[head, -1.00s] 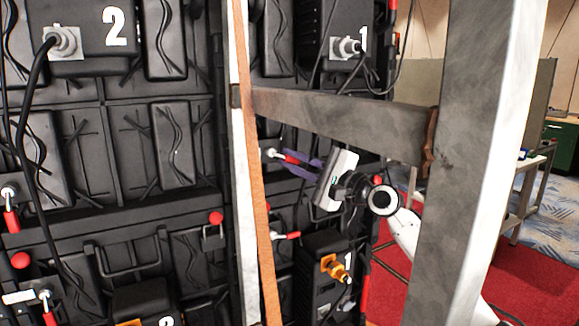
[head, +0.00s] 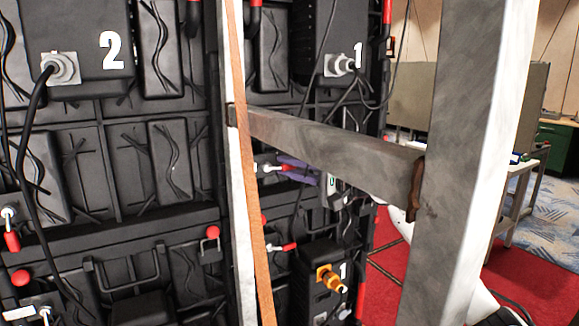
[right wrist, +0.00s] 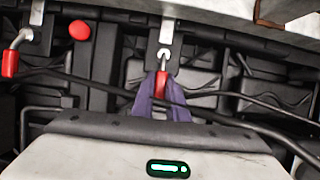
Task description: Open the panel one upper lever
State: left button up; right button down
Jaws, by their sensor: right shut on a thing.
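The panel one upper lever (head: 268,168), with a silver shaft and red handle, is on the black panel below the upper box marked 1. My right gripper (head: 287,165) has purple fingers shut on its red handle; its body is partly hidden behind the grey beam. In the right wrist view, the lever (right wrist: 163,75) rises from between the purple fingers (right wrist: 162,98), which cover part of the handle. My left gripper is not in view.
A grey crossbeam (head: 330,145) and a thick upright post (head: 460,170) stand in front of the panel, close to my right arm. A lower red-handled lever (head: 283,247) and an orange connector (head: 330,279) sit below. Black cables (right wrist: 230,122) cross near the gripper.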

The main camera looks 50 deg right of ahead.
jog(key=c, duration=1.7)
grip_release()
jog(key=shift+c, duration=0.2)
jog(key=shift+s, duration=0.1)
jog(key=s+b, duration=0.1)
jog(key=s, duration=0.9)
jog(key=shift+d, duration=0.45)
jog(key=shift+s, duration=0.15)
